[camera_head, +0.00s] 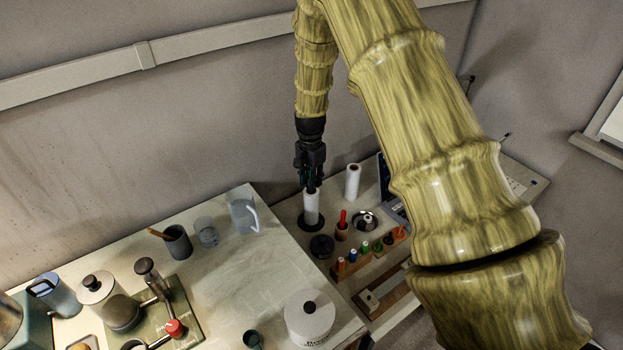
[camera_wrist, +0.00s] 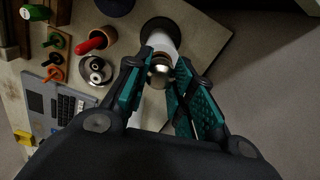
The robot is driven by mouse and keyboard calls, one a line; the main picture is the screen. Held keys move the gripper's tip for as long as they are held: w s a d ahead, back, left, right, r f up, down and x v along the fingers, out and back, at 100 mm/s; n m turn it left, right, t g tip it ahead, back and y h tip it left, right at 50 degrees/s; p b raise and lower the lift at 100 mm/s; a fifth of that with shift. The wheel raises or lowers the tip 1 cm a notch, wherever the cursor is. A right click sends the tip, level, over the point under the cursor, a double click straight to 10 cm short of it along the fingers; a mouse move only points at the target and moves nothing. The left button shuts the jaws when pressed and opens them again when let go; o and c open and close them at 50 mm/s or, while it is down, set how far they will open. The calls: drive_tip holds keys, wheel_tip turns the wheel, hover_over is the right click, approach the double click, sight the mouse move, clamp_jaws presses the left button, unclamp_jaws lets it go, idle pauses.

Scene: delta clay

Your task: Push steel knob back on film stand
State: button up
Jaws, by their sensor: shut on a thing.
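The film stand shows in the head view as an upright white film roll (camera_head: 311,207) on a dark round base (camera_head: 311,221). The roll also shows in the wrist view (camera_wrist: 163,41), with its dark base (camera_wrist: 163,28) beyond it. The shiny round steel knob (camera_wrist: 159,75) is between my teal finger pads, in line with the roll's top end. My gripper (camera_head: 311,186) points down over the stand and is shut on the knob; it also shows in the wrist view (camera_wrist: 164,72). I cannot tell whether a gap separates knob and roll. In the head view my fingers hide the knob.
A second white roll (camera_head: 352,182) stands right of the film stand. A red-handled tool in a wooden holder (camera_head: 342,232), a steel bowl (camera_head: 365,221) and a dark round lid (camera_head: 322,246) stand close in front. A clear pitcher (camera_head: 242,212) stands left.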

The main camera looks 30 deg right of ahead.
drive_tip(key=o, duration=0.9)
drive_tip(key=shift+o, duration=0.5)
drive_tip(key=o, duration=0.4)
drive_tip(key=shift+r, duration=0.1)
drive_tip(key=shift+r+p, duration=2.15)
drive_tip(key=shift+r, duration=1.3)
